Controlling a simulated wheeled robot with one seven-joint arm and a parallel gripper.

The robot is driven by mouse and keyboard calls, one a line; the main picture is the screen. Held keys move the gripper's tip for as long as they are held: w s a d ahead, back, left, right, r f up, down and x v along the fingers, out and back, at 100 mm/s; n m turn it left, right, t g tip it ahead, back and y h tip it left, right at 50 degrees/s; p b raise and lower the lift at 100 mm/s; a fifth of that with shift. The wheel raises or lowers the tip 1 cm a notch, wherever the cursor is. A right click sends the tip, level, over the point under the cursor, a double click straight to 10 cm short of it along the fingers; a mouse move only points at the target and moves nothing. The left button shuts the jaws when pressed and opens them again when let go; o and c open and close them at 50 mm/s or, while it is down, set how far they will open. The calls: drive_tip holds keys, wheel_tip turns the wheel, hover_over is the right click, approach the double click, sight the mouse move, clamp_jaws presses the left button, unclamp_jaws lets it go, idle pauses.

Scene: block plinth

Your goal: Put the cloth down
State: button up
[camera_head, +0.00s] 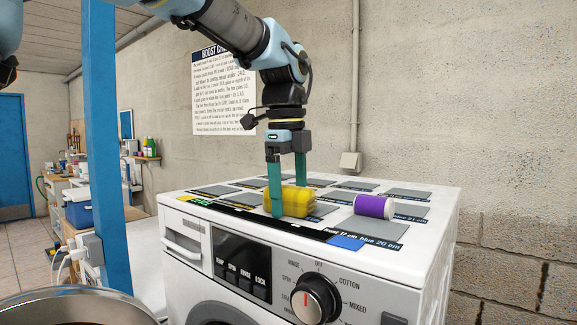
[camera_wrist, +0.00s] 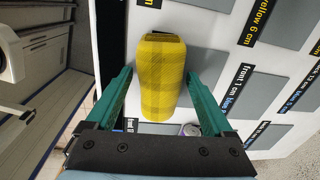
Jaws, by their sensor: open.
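The cloth (camera_head: 298,201) is a yellow checked bundle, rolled or folded, on the top of a white washing machine (camera_head: 440,215). In the wrist view the cloth (camera_wrist: 158,85) lies lengthwise between the two green fingers, with a visible gap on each side. My gripper (camera_head: 288,198) points straight down over it with its fingers apart, tips low near the machine top. In the wrist view my gripper (camera_wrist: 158,76) is open around the cloth and not closed on it. The near finger hides part of the cloth in the head view.
Several grey labelled pads cover the machine top. A purple and white roll (camera_head: 374,206) lies right of the cloth. A flat blue patch (camera_head: 345,242) is at the front edge. A blue post (camera_head: 101,140) stands left of the machine, and a wall is behind.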

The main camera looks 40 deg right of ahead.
sight(287, 187)
drive_tip(key=r, duration=0.3)
drive_tip(key=r+b, duration=0.1)
drive_tip(key=r, duration=0.3)
drive_tip(key=a+r, duration=0.1)
drive_tip(key=r, duration=0.2)
drive_tip(key=shift+s+r+b, duration=0.25)
drive_tip(key=shift+r+b, duration=0.05)
drive_tip(key=shift+b, duration=0.05)
